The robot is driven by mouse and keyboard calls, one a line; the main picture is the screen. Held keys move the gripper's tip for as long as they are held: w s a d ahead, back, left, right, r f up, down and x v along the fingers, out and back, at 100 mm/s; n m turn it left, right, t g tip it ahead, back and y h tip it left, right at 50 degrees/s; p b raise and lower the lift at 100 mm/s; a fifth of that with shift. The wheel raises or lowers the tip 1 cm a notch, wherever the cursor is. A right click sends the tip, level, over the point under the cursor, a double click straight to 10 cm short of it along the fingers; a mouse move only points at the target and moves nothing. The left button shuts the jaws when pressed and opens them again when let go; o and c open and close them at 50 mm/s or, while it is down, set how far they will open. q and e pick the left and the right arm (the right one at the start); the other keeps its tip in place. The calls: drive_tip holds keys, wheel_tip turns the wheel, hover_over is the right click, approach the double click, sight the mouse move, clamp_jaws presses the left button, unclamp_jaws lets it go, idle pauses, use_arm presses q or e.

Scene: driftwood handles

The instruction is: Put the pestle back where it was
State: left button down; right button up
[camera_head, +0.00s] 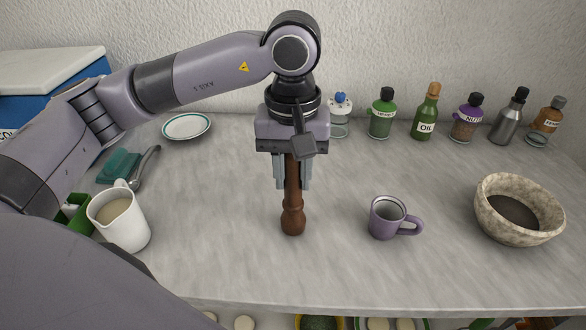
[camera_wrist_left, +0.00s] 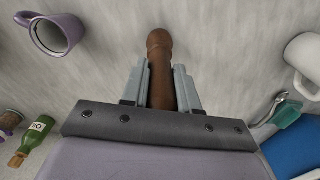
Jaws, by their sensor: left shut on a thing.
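The brown wooden pestle (camera_head: 292,212) is upright in the middle of the counter in the head view, its rounded end downward. I cannot tell whether that end touches the counter. My left gripper (camera_head: 292,182) points down and is shut on the pestle's upper part, which the gripper hides. In the left wrist view, the pestle (camera_wrist_left: 160,60) lies between the two grey fingers (camera_wrist_left: 160,85). A speckled stone mortar bowl (camera_head: 481,222) with a dark inside stands at the right. My right gripper is not in view.
A purple mug (camera_head: 387,219) stands between pestle and bowl. A white jug (camera_head: 124,228) is at the left, near a green sponge (camera_head: 119,167) and a small plate (camera_head: 187,126). Several bottles, including an oil bottle (camera_head: 425,117), line the back wall. The counter's front middle is clear.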

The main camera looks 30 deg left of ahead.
use_arm(q)
drive_tip(key=shift+f, duration=0.15)
drive_tip(key=c, duration=0.8)
unclamp_jaws()
drive_tip(key=shift+c, duration=0.2)
wheel_tip(320, 180, up, 12)
drive_tip(key=shift+r, duration=0.2)
